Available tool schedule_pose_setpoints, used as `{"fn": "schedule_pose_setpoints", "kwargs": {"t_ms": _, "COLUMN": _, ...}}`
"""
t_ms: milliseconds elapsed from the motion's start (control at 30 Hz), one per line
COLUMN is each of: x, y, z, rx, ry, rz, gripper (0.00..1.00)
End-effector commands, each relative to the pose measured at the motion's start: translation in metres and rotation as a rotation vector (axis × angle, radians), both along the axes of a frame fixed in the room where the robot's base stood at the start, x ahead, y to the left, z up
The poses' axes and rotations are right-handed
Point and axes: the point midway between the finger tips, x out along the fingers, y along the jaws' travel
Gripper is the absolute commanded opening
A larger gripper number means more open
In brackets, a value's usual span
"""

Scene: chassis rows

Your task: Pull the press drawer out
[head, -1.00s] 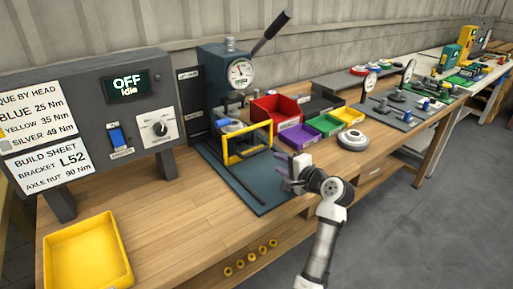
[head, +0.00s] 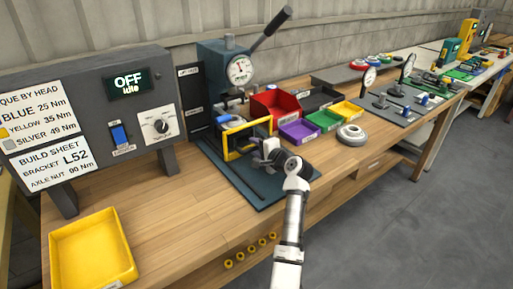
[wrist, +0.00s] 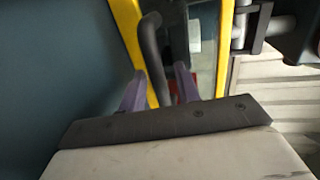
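The press (head: 224,62) stands on a dark base plate at the back of the bench. A yellow-framed front with a clear panel (head: 246,127), which looks like the press drawer, sits low at its front. The yellow frame (wrist: 127,25) fills the upper middle of the wrist view, with a dark bar handle (wrist: 151,45) in front of it. My gripper (head: 266,152) is at the right front of the frame. Its two purple fingers (wrist: 160,88) are apart, with the handle's lower end between them. I cannot tell whether they touch it.
Red (head: 277,105), purple (head: 299,133), green and yellow bins stand right of the press. A grey round part (head: 351,134) lies beside them. A control box (head: 140,105) and a yellow tray (head: 92,250) are at the left. The bench between tray and base plate is clear.

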Motion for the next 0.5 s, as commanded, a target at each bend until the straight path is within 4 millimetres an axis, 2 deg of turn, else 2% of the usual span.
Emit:
{"fn": "schedule_pose_setpoints", "kwargs": {"t_ms": 67, "x": -0.0002, "y": 0.0000, "z": -0.0001, "rx": 0.000, "ry": 0.000, "rz": 0.000, "gripper": 0.32}}
{"fn": "schedule_pose_setpoints", "kwargs": {"t_ms": 300, "x": -0.0003, "y": -0.0001, "z": -0.0001, "rx": 0.000, "ry": 0.000, "rz": 0.000, "gripper": 0.01}}
{"fn": "schedule_pose_setpoints", "kwargs": {"t_ms": 500, "x": -0.0003, "y": -0.0003, "z": -0.0001, "rx": 0.000, "ry": 0.000, "rz": 0.000, "gripper": 0.00}}
